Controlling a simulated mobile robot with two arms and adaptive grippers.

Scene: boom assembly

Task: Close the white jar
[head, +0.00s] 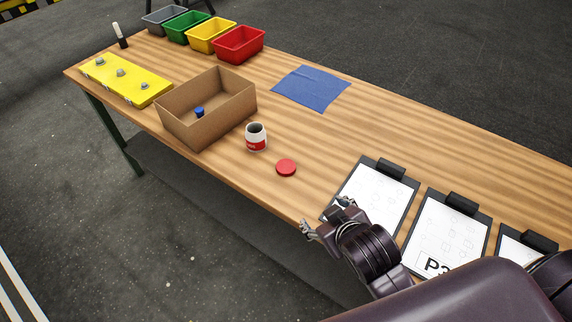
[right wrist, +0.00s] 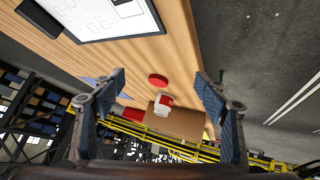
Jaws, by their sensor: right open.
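The white jar (head: 256,138) has a red label and stands upright and open on the table, just right of the cardboard box. Its red lid (head: 286,168) lies flat on the table, apart from the jar, to its lower right. My right gripper (head: 326,214) is open and empty at the table's front edge, to the lower right of the lid. In the right wrist view the lid (right wrist: 158,80) and the jar (right wrist: 163,101) show between the spread fingers (right wrist: 163,92), some way off. My left gripper is not in view.
A cardboard box (head: 232,113) with a blue-capped item (head: 199,112) inside stands left of the jar. Clipboards (head: 378,196) lie at the right. A blue cloth (head: 311,89), coloured bins (head: 238,45) and a yellow board (head: 126,80) lie farther back. The table around the lid is clear.

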